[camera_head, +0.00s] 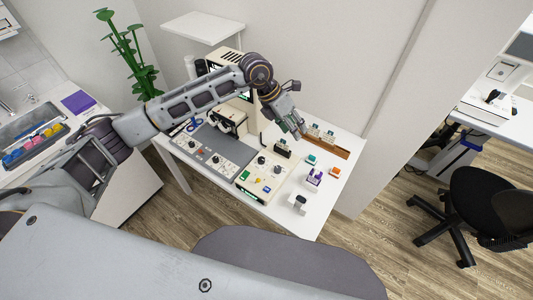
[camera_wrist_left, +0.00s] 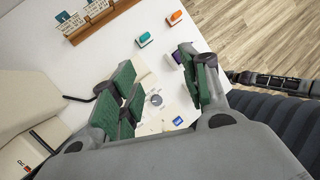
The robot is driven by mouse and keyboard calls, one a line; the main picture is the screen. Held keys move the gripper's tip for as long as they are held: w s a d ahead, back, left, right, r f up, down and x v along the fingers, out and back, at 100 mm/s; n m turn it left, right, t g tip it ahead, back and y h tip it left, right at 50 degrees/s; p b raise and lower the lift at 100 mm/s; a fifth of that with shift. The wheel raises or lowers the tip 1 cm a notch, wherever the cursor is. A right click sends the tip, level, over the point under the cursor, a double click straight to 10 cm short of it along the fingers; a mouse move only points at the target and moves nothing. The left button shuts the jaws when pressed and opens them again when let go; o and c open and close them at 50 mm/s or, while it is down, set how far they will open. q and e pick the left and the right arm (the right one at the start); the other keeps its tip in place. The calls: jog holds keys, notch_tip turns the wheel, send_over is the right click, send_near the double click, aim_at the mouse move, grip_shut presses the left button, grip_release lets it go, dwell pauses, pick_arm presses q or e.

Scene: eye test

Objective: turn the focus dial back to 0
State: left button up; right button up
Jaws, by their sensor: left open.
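A cream control box (camera_head: 266,178) on the white table carries two dark dials (camera_head: 261,160) and coloured buttons. A grey panel (camera_head: 204,146) beside it on the left also has dials. The labels are too small to read, so I cannot tell which dial is the focus dial. My left gripper (camera_head: 300,131) is above the table, behind and to the right of the cream box, touching no dial. In the left wrist view, its green-padded fingers (camera_wrist_left: 163,84) stand apart, and a round grey dial (camera_wrist_left: 156,100) shows below between them. My right gripper is out of view.
A brown rack (camera_head: 340,151) lies at the back. A cream instrument (camera_head: 228,121) stands behind the grey panel.

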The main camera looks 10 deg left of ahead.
pick_arm(q)
jog(key=a+f+y, duration=0.2)
jog(key=a+y, duration=0.1)
jog(key=a, duration=0.2)
jog(key=n+g+y, duration=0.1)
jog(key=n+y, duration=0.1)
jog(key=y, duration=0.1)
send_over(261, 159)
jog(key=shift+w+f, duration=0.1)
jog(key=shift+f, duration=0.1)
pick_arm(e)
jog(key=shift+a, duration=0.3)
pick_arm(q)
jog(key=shift+f, duration=0.1)
notch_tip(261, 159, down, 14)
jog(key=shift+r+p, duration=0.2)
jog(key=shift+p, duration=0.85)
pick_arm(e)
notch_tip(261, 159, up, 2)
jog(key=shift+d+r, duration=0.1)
